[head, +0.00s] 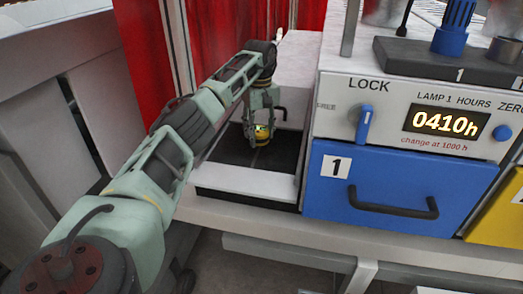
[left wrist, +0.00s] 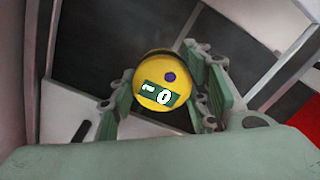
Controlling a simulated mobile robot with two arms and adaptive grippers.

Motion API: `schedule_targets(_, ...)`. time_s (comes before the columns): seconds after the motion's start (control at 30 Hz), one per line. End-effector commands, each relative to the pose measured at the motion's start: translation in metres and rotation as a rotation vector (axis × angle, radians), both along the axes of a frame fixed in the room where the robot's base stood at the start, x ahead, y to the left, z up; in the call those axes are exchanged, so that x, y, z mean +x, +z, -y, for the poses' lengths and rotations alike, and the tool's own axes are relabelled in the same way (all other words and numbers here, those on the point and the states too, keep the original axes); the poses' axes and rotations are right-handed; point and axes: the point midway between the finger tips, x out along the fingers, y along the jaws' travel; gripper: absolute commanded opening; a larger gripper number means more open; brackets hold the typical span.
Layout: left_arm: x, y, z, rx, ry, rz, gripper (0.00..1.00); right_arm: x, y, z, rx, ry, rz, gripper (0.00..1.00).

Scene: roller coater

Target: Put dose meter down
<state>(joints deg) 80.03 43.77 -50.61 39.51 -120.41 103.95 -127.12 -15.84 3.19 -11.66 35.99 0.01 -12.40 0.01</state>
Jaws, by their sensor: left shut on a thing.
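The dose meter is a round yellow puck with a purple dot and a small display; it shows in the left wrist view (left wrist: 158,77) and small in the head view (head: 262,137). My left gripper (head: 262,128) points down and is shut on it, with pale green fingers on both sides of it in the left wrist view (left wrist: 165,90). The dose meter is over the dark belt (head: 245,158) between pale side walls. Whether it touches the belt cannot be told. My right gripper is not in view.
Right of the belt stands a white machine with a LOCK knob (head: 366,122), an hour display (head: 445,121) reading 0410h and a blue drawer (head: 395,190) marked 1. A pale ledge (head: 247,181) crosses the belt's near end. Red curtains (head: 225,40) hang behind.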

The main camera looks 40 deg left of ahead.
Motion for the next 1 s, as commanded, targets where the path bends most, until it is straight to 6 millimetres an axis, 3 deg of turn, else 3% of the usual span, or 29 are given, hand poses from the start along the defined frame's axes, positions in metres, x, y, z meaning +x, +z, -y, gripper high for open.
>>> schedule_targets(0.2, -0.002, -0.039, 0.001, -0.001, 0.0, -0.004, 0.11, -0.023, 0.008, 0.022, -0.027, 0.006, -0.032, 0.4)
schedule_targets(0.4, -0.001, -0.055, 0.0, 0.0, 0.0, -0.002, 0.11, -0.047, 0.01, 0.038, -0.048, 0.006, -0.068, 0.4)
schedule_targets(0.63, -0.002, -0.085, 0.001, -0.001, 0.0, -0.004, 0.11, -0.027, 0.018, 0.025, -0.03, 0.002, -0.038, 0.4)
schedule_targets(0.8, -0.001, -0.088, 0.0, 0.0, 0.0, -0.001, 0.11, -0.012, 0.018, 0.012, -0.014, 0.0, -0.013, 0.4)
schedule_targets(0.97, -0.001, -0.091, 0.0, 0.0, 0.0, -0.001, 0.11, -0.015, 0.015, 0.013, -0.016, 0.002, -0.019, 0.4)
schedule_targets(1.0, -0.001, -0.09, 0.0, 0.0, 0.0, -0.001, 0.46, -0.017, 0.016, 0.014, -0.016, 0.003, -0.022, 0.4)
